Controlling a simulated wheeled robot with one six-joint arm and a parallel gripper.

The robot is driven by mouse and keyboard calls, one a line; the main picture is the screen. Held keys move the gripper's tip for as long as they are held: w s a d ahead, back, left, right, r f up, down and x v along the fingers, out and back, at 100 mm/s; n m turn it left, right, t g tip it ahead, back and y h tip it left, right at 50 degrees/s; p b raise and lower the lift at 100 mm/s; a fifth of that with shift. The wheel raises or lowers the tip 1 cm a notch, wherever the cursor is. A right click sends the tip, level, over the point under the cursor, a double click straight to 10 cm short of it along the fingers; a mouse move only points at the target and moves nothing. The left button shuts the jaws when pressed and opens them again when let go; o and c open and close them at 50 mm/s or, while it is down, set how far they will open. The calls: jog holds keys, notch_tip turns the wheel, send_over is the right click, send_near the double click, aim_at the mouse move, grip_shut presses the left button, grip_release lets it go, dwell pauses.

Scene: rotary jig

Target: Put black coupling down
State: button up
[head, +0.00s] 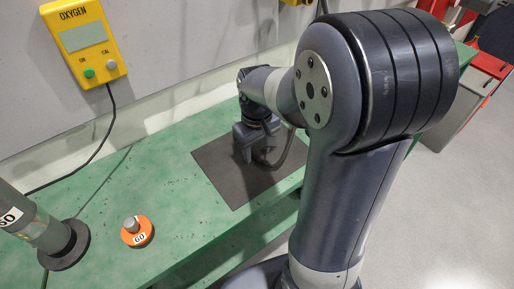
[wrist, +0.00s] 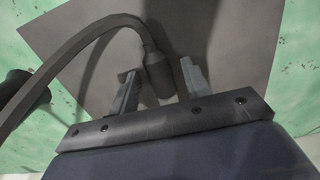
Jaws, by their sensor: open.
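The black coupling (wrist: 156,72) is a dark cylinder on the end of a thick curved hose (wrist: 88,42). In the wrist view it is between the two fingers of my gripper (wrist: 159,78), over the dark grey mat (wrist: 240,30). My gripper is open, and gaps show beside the coupling. In the head view my gripper (head: 248,155) is low over the mat (head: 215,165), with the hose (head: 286,150) curving up to its right. The coupling is mostly hidden there by the gripper. I cannot tell whether it touches the mat.
The mat lies on a green bench (head: 180,160). An orange numbered disc with a grey knob (head: 137,232) and a grey post on a dark round base (head: 68,245) stand at left. A yellow oxygen box (head: 85,45) hangs on the wall. Bench between disc and mat is clear.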

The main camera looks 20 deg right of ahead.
aim_at(257, 151)
notch_tip(257, 151, up, 12)
jog(key=shift+p, duration=0.45)
jog(key=shift+r, duration=0.1)
